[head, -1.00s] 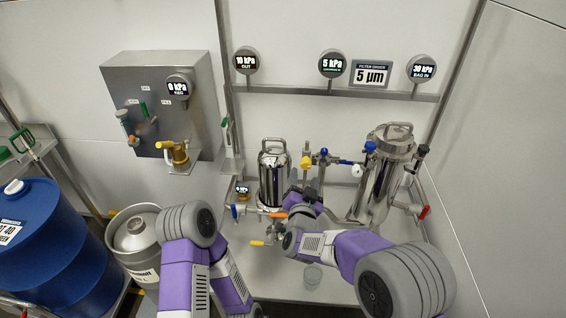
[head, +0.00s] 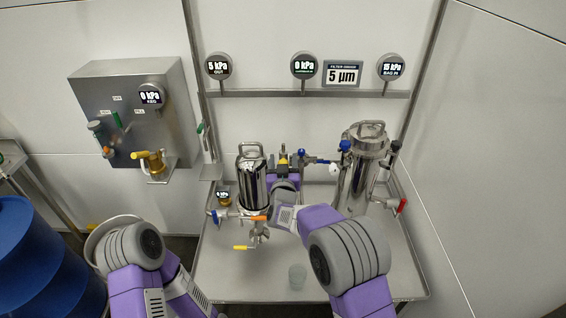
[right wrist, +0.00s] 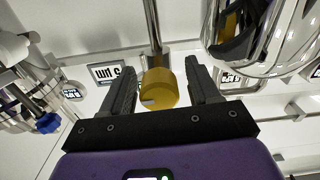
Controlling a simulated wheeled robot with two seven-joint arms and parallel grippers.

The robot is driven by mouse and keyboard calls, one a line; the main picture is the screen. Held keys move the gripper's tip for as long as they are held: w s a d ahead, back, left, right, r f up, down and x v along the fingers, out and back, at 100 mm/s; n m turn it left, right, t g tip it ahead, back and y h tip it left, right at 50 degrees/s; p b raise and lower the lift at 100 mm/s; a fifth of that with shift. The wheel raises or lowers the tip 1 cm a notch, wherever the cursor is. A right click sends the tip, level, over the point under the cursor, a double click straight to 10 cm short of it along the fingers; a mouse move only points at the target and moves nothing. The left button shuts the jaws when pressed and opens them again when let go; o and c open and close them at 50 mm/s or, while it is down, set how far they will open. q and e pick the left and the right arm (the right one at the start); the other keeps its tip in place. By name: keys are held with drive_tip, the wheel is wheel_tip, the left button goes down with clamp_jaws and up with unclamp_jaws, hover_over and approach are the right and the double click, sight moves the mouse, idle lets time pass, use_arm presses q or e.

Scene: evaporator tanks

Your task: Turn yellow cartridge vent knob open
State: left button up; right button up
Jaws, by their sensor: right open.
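The yellow vent knob (right wrist: 158,90) shows in the right wrist view as a round cap at the end of a metal stem. My right gripper (right wrist: 160,78) is open, with one black finger on each side of the knob and a visible gap to each. The housing also shows in the right wrist view (right wrist: 265,45). My left arm is low at the left in the head view; its gripper is out of the picture.
A taller steel bag housing (head: 357,185) stands to the right, with a blue-handled valve (head: 310,160) between the housings. Orange (head: 253,218) and yellow (head: 244,248) handles sit low. Gauges line the wall rail (head: 300,94).

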drive_tip(key=shift+w, duration=0.15)
drive_tip(key=shift+c, duration=0.2)
drive_tip(key=c, duration=0.9)
drive_tip(key=shift+m+b, duration=0.4)
drive_tip(key=shift+b, duration=0.1)
drive_tip(key=shift+c, duration=0.5)
drive_tip(key=o, duration=1)
drive_tip(key=shift+o, duration=0.2)
